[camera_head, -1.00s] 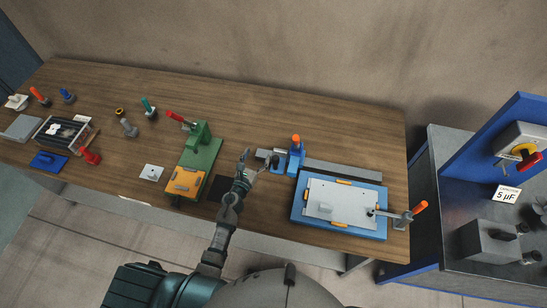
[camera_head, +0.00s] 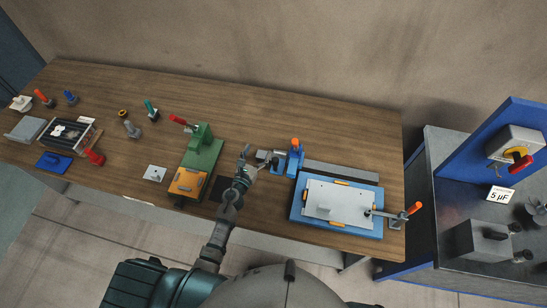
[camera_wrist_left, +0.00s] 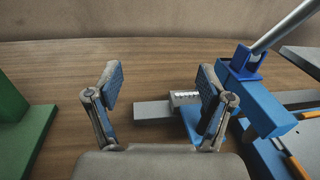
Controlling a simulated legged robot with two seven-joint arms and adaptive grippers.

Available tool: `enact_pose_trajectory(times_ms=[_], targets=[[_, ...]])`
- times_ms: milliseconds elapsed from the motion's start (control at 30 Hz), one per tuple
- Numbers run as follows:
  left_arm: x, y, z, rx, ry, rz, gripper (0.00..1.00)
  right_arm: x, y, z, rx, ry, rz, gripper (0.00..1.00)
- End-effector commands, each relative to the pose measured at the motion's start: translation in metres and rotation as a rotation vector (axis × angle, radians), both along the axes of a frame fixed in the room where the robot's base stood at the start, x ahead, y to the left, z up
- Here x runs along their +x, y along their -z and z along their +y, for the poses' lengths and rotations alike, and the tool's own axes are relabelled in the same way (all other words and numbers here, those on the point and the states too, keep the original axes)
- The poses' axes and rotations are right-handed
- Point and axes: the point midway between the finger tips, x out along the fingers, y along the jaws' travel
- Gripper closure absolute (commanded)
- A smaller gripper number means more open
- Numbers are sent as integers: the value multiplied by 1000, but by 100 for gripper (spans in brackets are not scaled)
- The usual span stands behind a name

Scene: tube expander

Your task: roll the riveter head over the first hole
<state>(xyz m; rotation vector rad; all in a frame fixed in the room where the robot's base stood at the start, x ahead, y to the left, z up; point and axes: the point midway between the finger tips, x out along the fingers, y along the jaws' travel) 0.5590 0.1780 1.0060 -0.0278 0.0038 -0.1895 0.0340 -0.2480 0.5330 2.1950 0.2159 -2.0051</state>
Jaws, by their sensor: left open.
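The blue riveter head (camera_head: 286,161) sits on a grey rail (camera_head: 342,171) and has an orange-tipped lever (camera_head: 295,143). In the left wrist view the blue head (camera_wrist_left: 262,108) is at the right, with a grey threaded part beside it. My left gripper (camera_head: 254,163) is just left of the head, beside the rail's left end. My right gripper is not in view.
A green press (camera_head: 207,150) with a red handle stands left of my left gripper. Several small tools and trays fill the table's left end. A grey side bench (camera_head: 450,215) stands at the right. The table's back is clear.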

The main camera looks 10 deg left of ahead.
Motion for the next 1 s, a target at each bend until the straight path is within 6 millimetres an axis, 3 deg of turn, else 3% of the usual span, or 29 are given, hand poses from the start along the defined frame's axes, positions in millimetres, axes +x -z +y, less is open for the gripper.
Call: enact_pose_trajectory(times_ms=[267, 600, 1000], targets=[[0, -17, 0, 0, 0, -1, 20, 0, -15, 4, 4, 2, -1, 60], [4, -38, 0, 3, 2, -20, 20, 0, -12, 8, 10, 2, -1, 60], [0, -40, 0, 0, 0, 1, 20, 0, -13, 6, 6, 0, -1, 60]])
